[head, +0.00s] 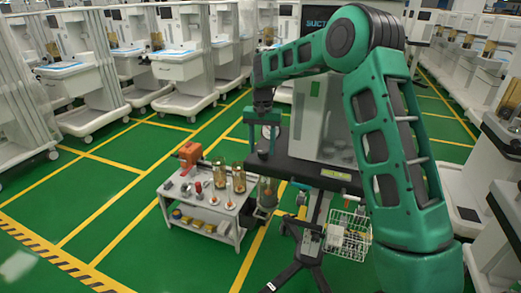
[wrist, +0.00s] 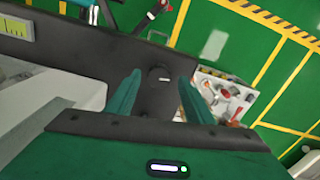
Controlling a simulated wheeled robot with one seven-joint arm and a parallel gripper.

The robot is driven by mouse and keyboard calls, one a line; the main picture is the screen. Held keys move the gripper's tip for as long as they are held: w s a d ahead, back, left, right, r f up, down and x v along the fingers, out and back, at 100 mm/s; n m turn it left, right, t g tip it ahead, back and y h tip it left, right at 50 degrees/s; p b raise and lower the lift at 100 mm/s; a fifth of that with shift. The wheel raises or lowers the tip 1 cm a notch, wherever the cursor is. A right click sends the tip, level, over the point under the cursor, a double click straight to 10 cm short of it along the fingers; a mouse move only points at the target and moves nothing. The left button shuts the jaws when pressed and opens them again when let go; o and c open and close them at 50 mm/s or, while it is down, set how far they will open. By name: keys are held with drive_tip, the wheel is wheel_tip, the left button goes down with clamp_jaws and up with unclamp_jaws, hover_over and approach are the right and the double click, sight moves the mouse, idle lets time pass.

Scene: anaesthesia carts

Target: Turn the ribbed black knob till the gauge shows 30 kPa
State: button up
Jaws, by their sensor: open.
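The black knob (wrist: 159,75) shows in the wrist view as a dark round shape with a pale mark. It sits on a dark panel (wrist: 90,55). My gripper (wrist: 160,78) is open. Its two green fingers lie left and right of the knob in that view, with a gap on each side. I cannot tell how far above the knob they are. In the head view my gripper (head: 264,140) points down over the left end of the dark panel, and the knob is hard to make out there. No readable gauge face shows in either view.
A grey table (head: 205,205) with an orange device (head: 190,153), amber jars and small parts stands left of the panel. A wire basket (head: 348,236) hangs below the panel at right. White carts line both sides. Green floor at left is free.

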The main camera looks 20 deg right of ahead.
sight(263, 151)
wheel_tip(263, 151, up, 10)
idle(0.4)
drive_tip(key=shift+w, duration=0.1)
drive_tip(key=s+d+r+h, duration=0.1)
drive_tip(key=s+d+r, duration=0.1)
drive_tip(key=s+d, duration=0.8)
drive_tip(key=s+d+r, duration=0.3)
drive_tip(key=s+d, duration=0.3)
drive_tip(key=s, duration=0.7)
drive_tip(key=s+d+f, duration=0.1)
drive_tip(key=s+f, duration=0.3)
drive_tip(key=s, duration=0.9)
drive_tip(key=s+f+m+y, duration=0.1)
drive_tip(key=s+f, duration=0.3)
drive_tip(key=s, duration=1)
drive_tip(key=shift+d, duration=0.4)
